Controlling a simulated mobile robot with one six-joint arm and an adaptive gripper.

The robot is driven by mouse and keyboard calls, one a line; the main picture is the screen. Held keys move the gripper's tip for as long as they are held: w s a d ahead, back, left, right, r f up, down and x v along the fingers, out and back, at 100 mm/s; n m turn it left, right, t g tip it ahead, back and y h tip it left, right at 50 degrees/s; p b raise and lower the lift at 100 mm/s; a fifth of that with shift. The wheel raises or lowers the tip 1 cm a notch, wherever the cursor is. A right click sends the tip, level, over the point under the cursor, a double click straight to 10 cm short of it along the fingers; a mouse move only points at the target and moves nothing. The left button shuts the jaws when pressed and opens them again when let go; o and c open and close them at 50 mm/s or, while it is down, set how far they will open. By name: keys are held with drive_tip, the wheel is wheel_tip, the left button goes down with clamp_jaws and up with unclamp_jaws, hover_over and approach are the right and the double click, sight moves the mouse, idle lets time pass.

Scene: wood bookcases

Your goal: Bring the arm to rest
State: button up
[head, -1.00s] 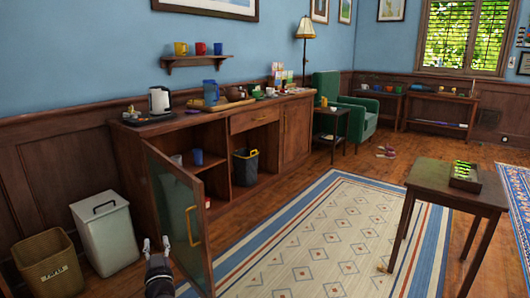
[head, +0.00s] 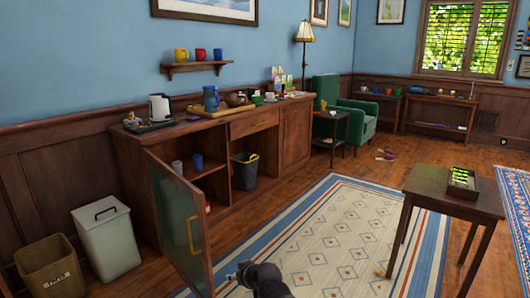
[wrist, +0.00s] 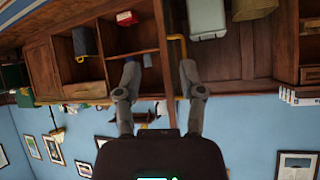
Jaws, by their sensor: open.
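My gripper (head: 238,274) is low in the head view, in front of the rug's near edge and right of the open cabinet door. It is small there, and my dark wrist is beside it. In the wrist view my gripper (wrist: 158,75) is open, its two grey fingers spread apart with nothing held between them. That view is upside down and shows the sideboard behind the fingers.
The sideboard's glass door (head: 180,225) stands open, with a yellow handle. A white bin (head: 107,242) and a tan bin (head: 50,268) are at the left. A dark table (head: 450,190) stands at the right. The patterned rug (head: 340,240) between is clear.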

drive_tip(key=s+d+f+m+g+h+p, duration=0.2)
drive_tip(key=s+d+m+g+h, duration=0.3)
drive_tip(key=d, duration=0.8)
drive_tip(key=s+d+f+m+g+h+p, duration=0.1)
drive_tip(key=s+d+f+g+h, duration=0.15)
drive_tip(key=s+d, duration=0.7)
drive_tip(key=w+d+r+p, duration=0.1)
drive_tip(key=r+p, duration=1.7)
drive_tip(key=r, duration=0.1)
drive_tip(key=w+d+r+p, duration=0.2)
drive_tip(key=r+p, duration=1.7)
drive_tip(key=shift+g+y, duration=0.35)
drive_tip(key=shift+y, duration=0.1)
